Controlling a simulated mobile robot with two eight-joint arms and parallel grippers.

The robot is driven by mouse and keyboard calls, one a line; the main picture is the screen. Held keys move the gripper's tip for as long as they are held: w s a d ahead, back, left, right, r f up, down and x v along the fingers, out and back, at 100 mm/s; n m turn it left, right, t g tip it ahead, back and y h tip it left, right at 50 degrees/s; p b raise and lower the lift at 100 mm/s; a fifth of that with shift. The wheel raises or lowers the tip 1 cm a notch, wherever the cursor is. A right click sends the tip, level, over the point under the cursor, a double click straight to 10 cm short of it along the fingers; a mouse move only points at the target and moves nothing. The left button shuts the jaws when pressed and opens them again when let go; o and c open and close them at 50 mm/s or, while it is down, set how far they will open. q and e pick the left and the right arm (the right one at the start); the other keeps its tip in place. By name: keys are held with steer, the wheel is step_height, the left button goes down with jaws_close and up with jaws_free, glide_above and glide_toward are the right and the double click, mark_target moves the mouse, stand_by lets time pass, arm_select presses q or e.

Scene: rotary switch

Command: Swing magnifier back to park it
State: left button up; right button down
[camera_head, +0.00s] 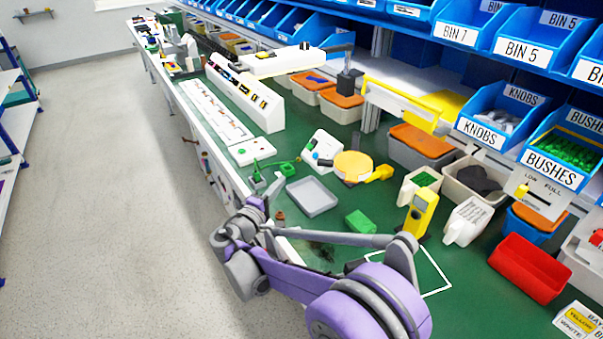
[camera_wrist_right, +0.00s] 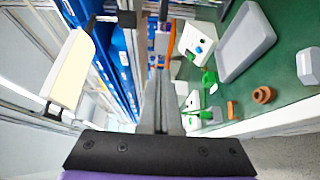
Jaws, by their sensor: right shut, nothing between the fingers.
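A white, long-headed unit (camera_head: 272,62) on a jointed arm, which I take for the magnifier, hangs over the far part of the green bench. My right gripper (camera_head: 272,188) is low over the bench's front edge, well short of the white head. Its fingers (camera_wrist_right: 161,105) are together and empty. My left gripper is out of view.
Blue bins (camera_head: 500,118) line the back right. A red bin (camera_head: 530,268) is at right. The floor at left is clear.

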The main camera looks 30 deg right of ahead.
steer(key=w+d, duration=0.3)
steer(key=d, duration=0.8)
steer(key=shift+p, duration=0.35)
steer(key=shift+d, duration=0.15)
